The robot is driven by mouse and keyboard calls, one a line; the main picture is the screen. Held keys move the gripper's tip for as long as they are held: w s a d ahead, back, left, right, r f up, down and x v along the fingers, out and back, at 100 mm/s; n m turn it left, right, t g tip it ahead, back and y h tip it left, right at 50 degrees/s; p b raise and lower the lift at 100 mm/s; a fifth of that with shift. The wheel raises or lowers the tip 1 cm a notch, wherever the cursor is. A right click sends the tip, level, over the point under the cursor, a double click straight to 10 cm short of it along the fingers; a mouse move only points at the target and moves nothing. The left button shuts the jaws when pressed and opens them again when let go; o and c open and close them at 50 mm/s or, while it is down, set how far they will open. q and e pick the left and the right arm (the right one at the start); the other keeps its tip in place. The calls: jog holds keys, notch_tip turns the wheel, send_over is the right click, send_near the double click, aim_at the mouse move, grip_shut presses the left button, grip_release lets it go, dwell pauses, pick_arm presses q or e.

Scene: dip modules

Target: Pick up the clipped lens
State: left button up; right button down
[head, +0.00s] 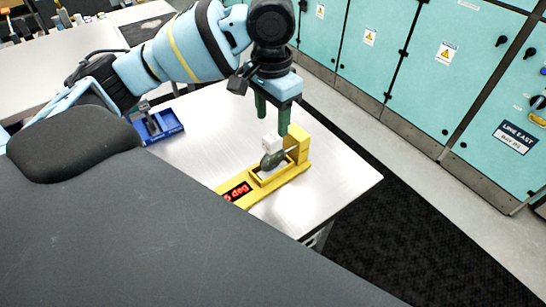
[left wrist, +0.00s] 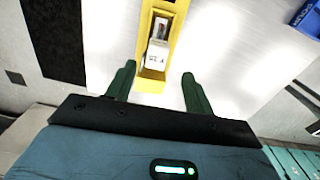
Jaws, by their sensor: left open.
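The clipped lens shows in the head view as a dark rounded lens (head: 271,160) with a white clip block (head: 272,143) above it. It sits in a yellow fixture (head: 294,172) with a red digit display. In the left wrist view the white block (left wrist: 157,56) lies in the fixture's slot, between the finger lines and a little beyond the tips. My left gripper (head: 272,122) points down just above the block, with its green fingers apart and empty. It also shows in the left wrist view (left wrist: 158,72). The lens's lower part is hidden in the fixture.
A blue module (head: 158,128) stands on the pale metal table (head: 335,185), left of the fixture. The table's right edge is close to the fixture, with a dark floor mat (head: 400,225) beyond. Teal cabinets (head: 425,75) line the back.

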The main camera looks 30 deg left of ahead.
aim_at(272, 137)
pick_arm(q)
jog(key=shift+f, duration=0.55)
jog(key=shift+s+d+f, duration=0.1)
jog(key=shift+s+f, duration=0.05)
jog(key=shift+f, duration=1.15)
jog(key=shift+s+d+f, duration=0.1)
jog(key=shift+f, duration=1.2)
jog(key=shift+r, duration=0.1)
grip_shut()
